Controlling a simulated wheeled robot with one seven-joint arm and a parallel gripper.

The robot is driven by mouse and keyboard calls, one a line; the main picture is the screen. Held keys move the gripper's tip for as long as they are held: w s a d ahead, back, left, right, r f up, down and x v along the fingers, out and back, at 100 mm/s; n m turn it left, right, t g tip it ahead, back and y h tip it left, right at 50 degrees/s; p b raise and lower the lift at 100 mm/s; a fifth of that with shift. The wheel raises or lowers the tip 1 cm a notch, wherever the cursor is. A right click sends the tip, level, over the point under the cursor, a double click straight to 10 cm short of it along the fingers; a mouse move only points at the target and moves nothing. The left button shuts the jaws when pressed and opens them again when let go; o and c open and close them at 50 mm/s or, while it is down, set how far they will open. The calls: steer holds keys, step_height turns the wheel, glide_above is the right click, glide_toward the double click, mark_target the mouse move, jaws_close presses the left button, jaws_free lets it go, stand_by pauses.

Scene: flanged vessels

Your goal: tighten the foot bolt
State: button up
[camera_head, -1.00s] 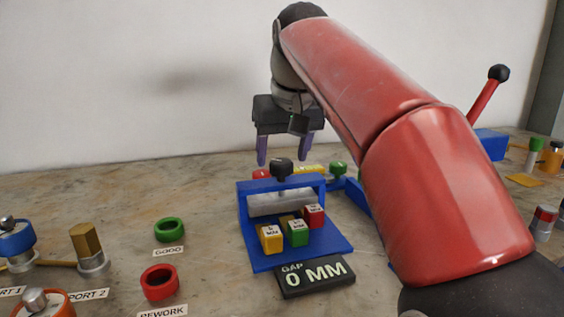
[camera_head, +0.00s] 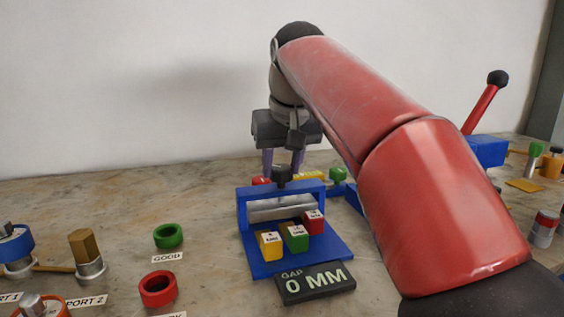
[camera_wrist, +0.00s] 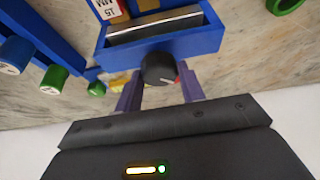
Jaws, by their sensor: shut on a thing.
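My gripper (camera_head: 282,168) is lowered over the blue frame (camera_head: 243,212) with its purple fingers pointing down. The fingers stand on either side of the black knob (camera_head: 281,174) on top of the frame and are shut on it. In the wrist view the knob (camera_wrist: 158,68) shows between the two fingers (camera_wrist: 160,88). A silver bar (camera_head: 280,208) lies across inside the frame. The display in front (camera_head: 315,283) reads GAP 0 MM. I cannot tell which part is the foot bolt.
Yellow (camera_head: 270,244), green (camera_head: 296,237) and red (camera_head: 313,222) labelled blocks sit on the frame's base. A green ring (camera_head: 168,236) and a red ring (camera_head: 158,288) lie to the left. A brass hex piece (camera_head: 84,247) stands further left. Bare tabletop lies between.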

steer(key=m+h+p, duration=0.1)
steer(key=m, duration=0.1)
steer(key=m+p, duration=0.2)
steer(key=shift+a+r+h, duration=0.15)
steer(key=shift+a+h, duration=0.05)
steer(key=shift+h, duration=0.2)
steer(key=shift+m+g+h+p, duration=0.35)
steer(key=shift+m+h, duration=0.55)
steer(key=shift+m, duration=1.6)
steer(key=o, duration=1)
steer(key=shift+a, duration=0.1)
steer(key=v, duration=0.7)
steer(key=shift+s+a+r, duration=0.1)
steer(key=shift+r, duration=0.15)
